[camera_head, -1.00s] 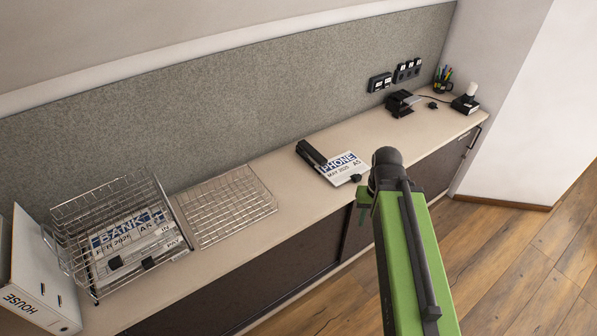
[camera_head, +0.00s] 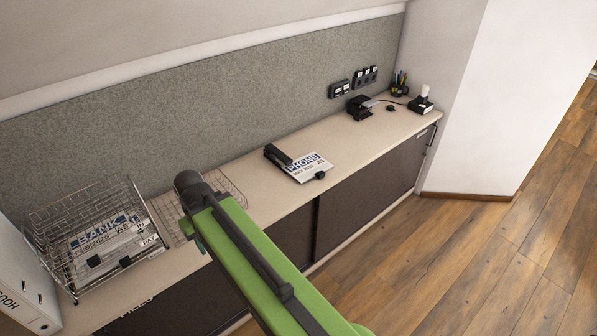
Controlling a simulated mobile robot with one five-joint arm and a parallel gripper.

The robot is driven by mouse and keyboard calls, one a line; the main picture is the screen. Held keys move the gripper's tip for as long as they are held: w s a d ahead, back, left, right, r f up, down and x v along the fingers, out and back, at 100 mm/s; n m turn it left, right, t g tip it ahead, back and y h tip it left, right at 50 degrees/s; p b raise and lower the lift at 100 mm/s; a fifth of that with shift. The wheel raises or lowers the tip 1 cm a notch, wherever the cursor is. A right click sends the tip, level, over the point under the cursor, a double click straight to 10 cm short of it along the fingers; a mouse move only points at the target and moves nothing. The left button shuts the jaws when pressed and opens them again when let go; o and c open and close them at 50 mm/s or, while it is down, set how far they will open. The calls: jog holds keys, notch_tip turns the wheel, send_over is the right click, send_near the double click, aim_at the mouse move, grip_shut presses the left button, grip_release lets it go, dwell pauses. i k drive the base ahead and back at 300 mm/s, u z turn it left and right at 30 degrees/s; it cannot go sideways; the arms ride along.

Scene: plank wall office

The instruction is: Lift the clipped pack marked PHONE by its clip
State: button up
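The pack marked PHONE (camera_head: 305,168) lies flat on the counter (camera_head: 370,143), right of centre. A black clip (camera_head: 320,175) sits at its front right edge. A black stapler-like object (camera_head: 278,156) lies along its left side. My green arm reaches in from the bottom, and its dark end is over the front of the counter, left of the PHONE pack and well apart from it. The fingers of my gripper do not show clearly, so I cannot see whether it is open or shut.
A wire basket (camera_head: 47,236) at left holds a pack marked BANK (camera_head: 105,232) with black clips. A flat wire rack (camera_head: 226,186) lies partly behind my arm. A white binder (camera_head: 22,290) stands far left. A black punch (camera_head: 361,108) and pen cup (camera_head: 400,85) stand at the far end.

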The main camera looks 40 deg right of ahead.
aim_at(303, 169)
jog(key=z, duration=0.05)
jog(key=i, duration=1)
jog(key=u, duration=0.05)
